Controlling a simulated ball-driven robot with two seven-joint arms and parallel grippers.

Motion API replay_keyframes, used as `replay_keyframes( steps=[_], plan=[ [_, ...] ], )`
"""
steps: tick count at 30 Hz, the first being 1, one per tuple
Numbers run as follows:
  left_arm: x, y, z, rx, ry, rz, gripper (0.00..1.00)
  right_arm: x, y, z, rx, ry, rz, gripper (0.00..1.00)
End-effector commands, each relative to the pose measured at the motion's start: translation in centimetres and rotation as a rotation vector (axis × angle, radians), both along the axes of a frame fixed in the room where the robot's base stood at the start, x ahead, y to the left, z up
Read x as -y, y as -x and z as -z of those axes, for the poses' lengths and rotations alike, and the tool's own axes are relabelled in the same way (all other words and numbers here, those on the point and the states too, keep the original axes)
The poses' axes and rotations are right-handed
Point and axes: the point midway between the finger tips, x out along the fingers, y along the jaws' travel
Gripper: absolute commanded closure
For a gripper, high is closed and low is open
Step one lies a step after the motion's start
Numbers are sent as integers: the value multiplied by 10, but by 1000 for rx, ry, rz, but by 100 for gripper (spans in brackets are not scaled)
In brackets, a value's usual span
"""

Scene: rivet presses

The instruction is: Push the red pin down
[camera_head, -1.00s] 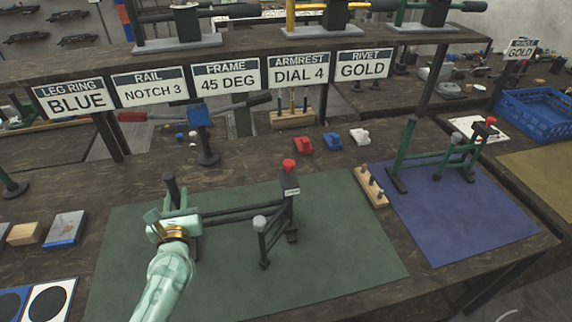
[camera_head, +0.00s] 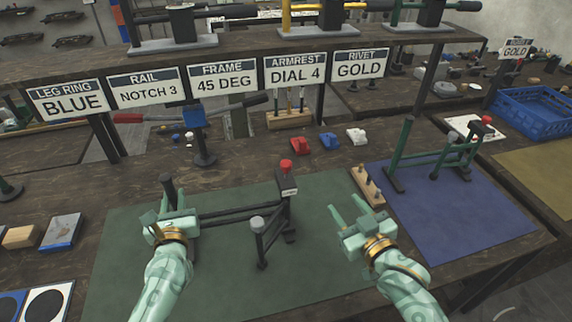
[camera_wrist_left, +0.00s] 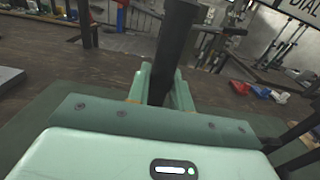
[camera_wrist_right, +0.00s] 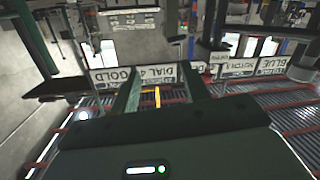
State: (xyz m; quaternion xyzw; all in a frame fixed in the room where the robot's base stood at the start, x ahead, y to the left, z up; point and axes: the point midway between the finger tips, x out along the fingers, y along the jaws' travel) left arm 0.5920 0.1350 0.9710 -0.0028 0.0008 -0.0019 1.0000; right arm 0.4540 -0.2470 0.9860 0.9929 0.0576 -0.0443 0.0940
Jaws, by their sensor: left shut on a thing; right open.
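A red pin (camera_head: 286,166) stands upright on top of the dark labelled block (camera_head: 287,184) of a black frame (camera_head: 240,213) on the green mat. My left gripper (camera_head: 170,212) is shut on the frame's left upright post; the left wrist view shows the dark post (camera_wrist_left: 174,50) between its fingers. My right gripper (camera_head: 348,206) is open and empty, right of the frame and apart from it. The right wrist view shows its two fingers (camera_wrist_right: 165,95) spread with nothing between them.
A wooden peg block (camera_head: 367,186) lies just beyond my right gripper. Red (camera_head: 299,145), blue (camera_head: 329,141) and white (camera_head: 357,136) small parts sit behind the green mat (camera_head: 330,262). A grey-capped post (camera_head: 257,224) stands at the frame's front. A blue crate (camera_head: 535,112) is far right.

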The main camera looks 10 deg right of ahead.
Motion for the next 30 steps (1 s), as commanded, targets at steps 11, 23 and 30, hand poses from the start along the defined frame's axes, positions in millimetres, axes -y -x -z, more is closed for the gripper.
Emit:
replay_keyframes(
  steps=[11, 23, 30],
  plan=[
    [0, -1, -2, 3, 5, -1, 100, -87, -12, -60, 66, -205, -146, 54],
    [0, -1, -2, 3, 5, -1, 100, -107, -92, -59, 64, -202, -144, 54],
    [0, -1, -2, 3, 5, -1, 100, -113, -113, -58, 63, -202, -144, 54]
  ],
)
